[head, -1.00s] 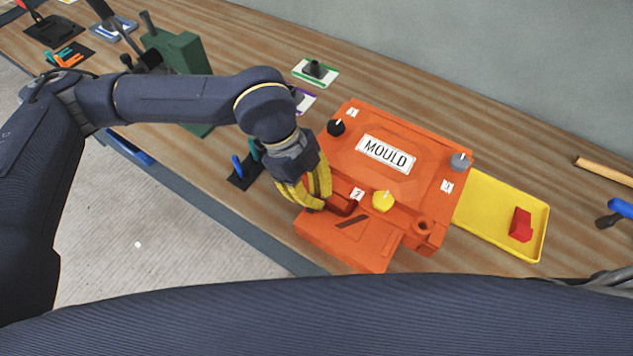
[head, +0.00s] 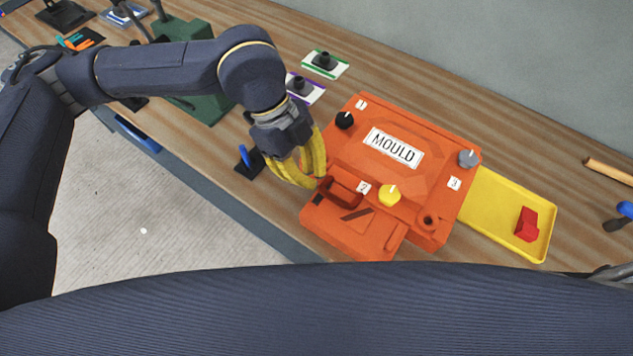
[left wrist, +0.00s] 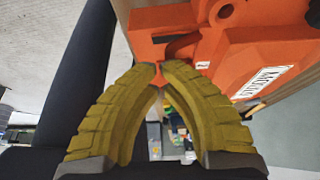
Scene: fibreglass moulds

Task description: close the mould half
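The orange mould (head: 350,150) stands on the bench, its upper half labelled MOULD (head: 394,148) and seeming to lie flat over the lower part (head: 360,238). A dark red-orange handle (head: 343,190) sticks out at the upper half's front left. Black (head: 344,120), yellow (head: 389,195) and grey (head: 468,158) knobs sit near numbers 1, 2 and 3. My left gripper (head: 318,182) is just left of the handle, its yellow fingertips nearly together. In the left wrist view the tips (left wrist: 160,69) show nothing held, with the handle (left wrist: 181,46) just beyond them. My right gripper is out of view.
A yellow tray (head: 490,208) with a red block (head: 526,224) lies right of the mould. A blue-handled tool (head: 244,156) stands left of my gripper. Green- and purple-edged cards (head: 340,72) lie behind. A green block (head: 200,60) stands at the back left.

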